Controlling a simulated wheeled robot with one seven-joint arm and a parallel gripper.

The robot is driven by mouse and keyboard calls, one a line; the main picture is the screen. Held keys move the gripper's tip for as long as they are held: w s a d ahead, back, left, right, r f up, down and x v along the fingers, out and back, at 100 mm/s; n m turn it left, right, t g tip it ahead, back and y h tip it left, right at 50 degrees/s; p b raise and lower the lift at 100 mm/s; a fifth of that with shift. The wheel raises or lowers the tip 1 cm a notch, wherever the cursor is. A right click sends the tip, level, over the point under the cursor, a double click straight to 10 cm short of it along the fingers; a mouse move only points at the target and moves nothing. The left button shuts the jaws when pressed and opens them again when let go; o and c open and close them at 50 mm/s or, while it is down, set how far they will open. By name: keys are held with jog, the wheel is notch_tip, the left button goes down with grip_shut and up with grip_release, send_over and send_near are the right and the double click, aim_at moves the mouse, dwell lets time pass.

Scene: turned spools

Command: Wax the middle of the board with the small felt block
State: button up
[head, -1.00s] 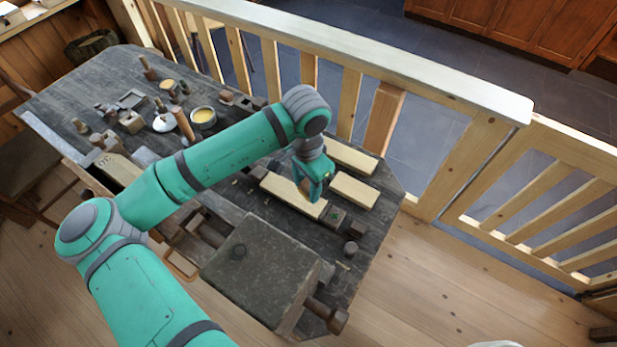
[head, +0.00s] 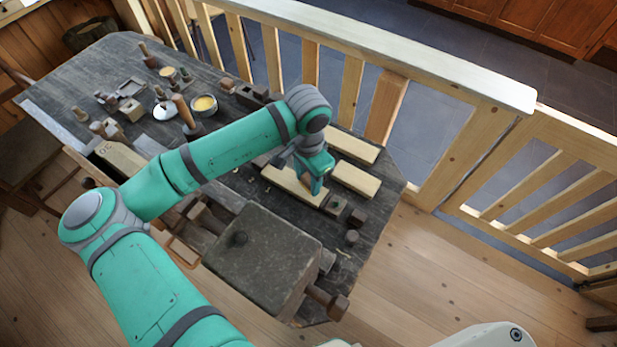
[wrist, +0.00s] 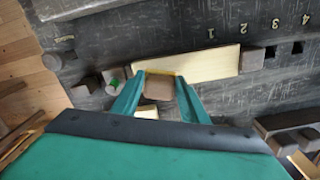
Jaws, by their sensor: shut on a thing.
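My gripper (head: 315,187) is shut on the small felt block (wrist: 159,86), whose brownish face and yellowish edge show between the green fingers in the wrist view. The pale wooden board (head: 285,184) lies flat on the dark bench under my gripper; it also shows in the wrist view (wrist: 212,65). The block is over the board's right part in the head view, towards the end by the dark block with a green spot (head: 335,204). I cannot tell for sure whether the felt touches the wood. My fingers hide part of the board.
Two more pale boards (head: 357,180) (head: 353,148) lie behind. A round tin of yellow wax (head: 204,105) and several small tools stand at the bench's left. A large dark slab (head: 265,255) lies in front. A wooden railing (head: 390,60) runs along the back.

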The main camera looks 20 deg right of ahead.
aim_at(300, 181)
jog(key=shift+f, duration=0.5)
jog(key=shift+f, duration=0.45)
dwell(0.3)
jog(key=shift+w+a, duration=1)
jog(key=shift+w, duration=0.3)
jog(key=shift+w+a, duration=1.05)
jog(key=shift+w, duration=0.3)
jog(key=shift+w+a, duration=1)
jog(key=shift+w, duration=0.3)
jog(key=shift+s, duration=0.1)
jog(key=shift+s+d+f, duration=0.1)
jog(key=shift+s+d, duration=1.05)
jog(key=shift+s, duration=0.3)
jog(key=shift+s+d+f, duration=0.1)
jog(key=shift+s+d, duration=1.05)
jog(key=shift+s, duration=0.3)
jog(key=shift+s+d+r, duration=0.15)
jog(key=shift+s+d, duration=0.65)
jog(key=shift+s, duration=0.25)
